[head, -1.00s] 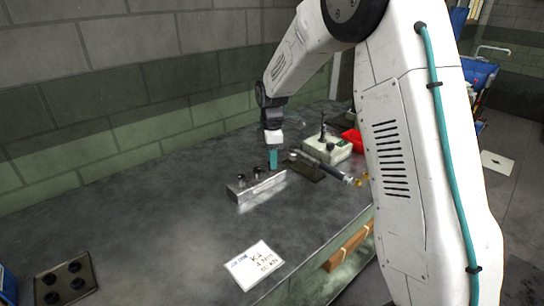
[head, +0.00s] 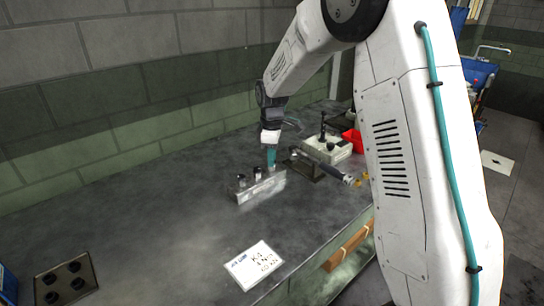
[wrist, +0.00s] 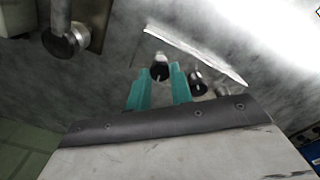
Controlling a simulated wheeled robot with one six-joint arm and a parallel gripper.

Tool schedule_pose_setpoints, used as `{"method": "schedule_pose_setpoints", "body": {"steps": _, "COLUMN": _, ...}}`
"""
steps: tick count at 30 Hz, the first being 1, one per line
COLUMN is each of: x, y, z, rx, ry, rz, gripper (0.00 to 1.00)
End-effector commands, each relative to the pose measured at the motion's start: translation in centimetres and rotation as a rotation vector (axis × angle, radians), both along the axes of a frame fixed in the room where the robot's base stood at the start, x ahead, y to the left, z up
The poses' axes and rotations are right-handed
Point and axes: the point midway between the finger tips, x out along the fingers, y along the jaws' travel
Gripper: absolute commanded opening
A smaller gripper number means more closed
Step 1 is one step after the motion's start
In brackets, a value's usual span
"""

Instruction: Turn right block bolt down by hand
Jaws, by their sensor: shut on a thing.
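A silver metal block (head: 262,189) lies on the grey bench with a row of dark-headed bolts on top. The left bolt (head: 241,181) and middle bolt (head: 257,173) stand clear of my gripper. My gripper (head: 271,166), with teal fingers, points down over the block's right end. In the wrist view, its fingers (wrist: 158,88) sit either side of the right bolt's dark round head (wrist: 160,72) and are shut on it. The middle bolt (wrist: 197,80) is just beside the fingers there. The right bolt's lower part is hidden, so I cannot tell how deep it sits.
A torque-wrench-like tool (head: 322,166) lies just right of the block. Behind it are a pale box with dark knobs (head: 328,150) and a red bin (head: 354,141). A written card (head: 254,265) and a dark plate (head: 66,280) lie in front. The bench left of the block is clear.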

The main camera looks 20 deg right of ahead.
Motion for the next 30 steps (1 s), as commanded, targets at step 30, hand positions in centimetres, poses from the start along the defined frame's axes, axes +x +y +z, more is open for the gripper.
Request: {"method": "schedule_pose_setpoints", "body": {"steps": 30, "x": 0.08, "y": 0.02, "z": 0.16, "rx": 0.001, "ry": -0.003, "rz": -0.964, "gripper": 0.00}}
